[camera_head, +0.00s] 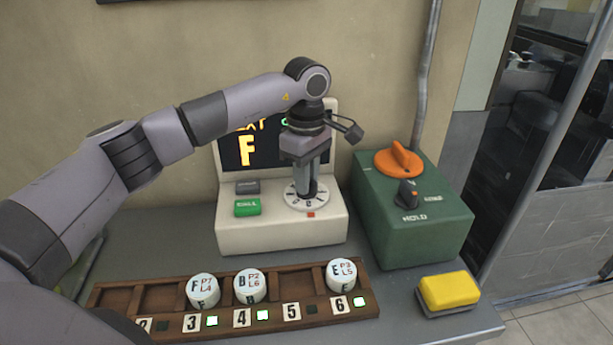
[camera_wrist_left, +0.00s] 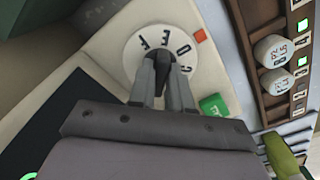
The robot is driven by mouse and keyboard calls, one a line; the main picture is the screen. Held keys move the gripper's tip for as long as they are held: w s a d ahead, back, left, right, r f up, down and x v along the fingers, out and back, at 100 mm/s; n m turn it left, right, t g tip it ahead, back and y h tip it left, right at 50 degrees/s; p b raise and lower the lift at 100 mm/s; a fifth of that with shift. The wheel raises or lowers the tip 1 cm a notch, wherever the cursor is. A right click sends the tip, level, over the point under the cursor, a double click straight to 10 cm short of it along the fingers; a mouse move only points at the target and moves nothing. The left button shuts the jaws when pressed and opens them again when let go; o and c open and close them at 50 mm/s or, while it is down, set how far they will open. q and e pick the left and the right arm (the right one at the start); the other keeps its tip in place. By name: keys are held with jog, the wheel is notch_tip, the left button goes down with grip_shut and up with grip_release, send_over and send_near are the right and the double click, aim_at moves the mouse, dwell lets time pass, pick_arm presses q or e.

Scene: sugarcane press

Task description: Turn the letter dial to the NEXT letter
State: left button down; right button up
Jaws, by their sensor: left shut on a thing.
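The white letter dial (camera_head: 293,199) sits on the cream console (camera_head: 285,233), below a dark screen (camera_head: 240,150) with a large yellow F; my arm hides part of its text. My left gripper (camera_head: 307,193) points down and is shut on the dial's dark knob. In the left wrist view the dial (camera_wrist_left: 135,58) shows the letters F, E, D and C between the rim and my fingers (camera_wrist_left: 162,85). The orange-red mark (camera_wrist_left: 200,36) lies beside the rim, closest to the D. Other letters are hidden. My right gripper is not in view.
A green button (camera_head: 247,208) is left of the dial. A green box (camera_head: 415,225) with an orange knob (camera_head: 398,159) and a HOLD switch stands right. A wooden rack (camera_head: 275,318) with white lettered cylinders lies in front. A yellow block (camera_head: 448,291) is front right.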

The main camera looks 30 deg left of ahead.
pick_arm(q)
jog(key=m+p, duration=0.1)
jog(key=m, duration=0.2)
jog(key=shift+m, duration=0.4)
jog(key=m, duration=0.5)
jog(key=shift+p, duration=0.35)
jog(key=m, duration=0.4)
jog(key=shift+m, duration=2.4)
jog(key=c, duration=1.1)
grip_release()
jog(key=shift+c, duration=0.2)
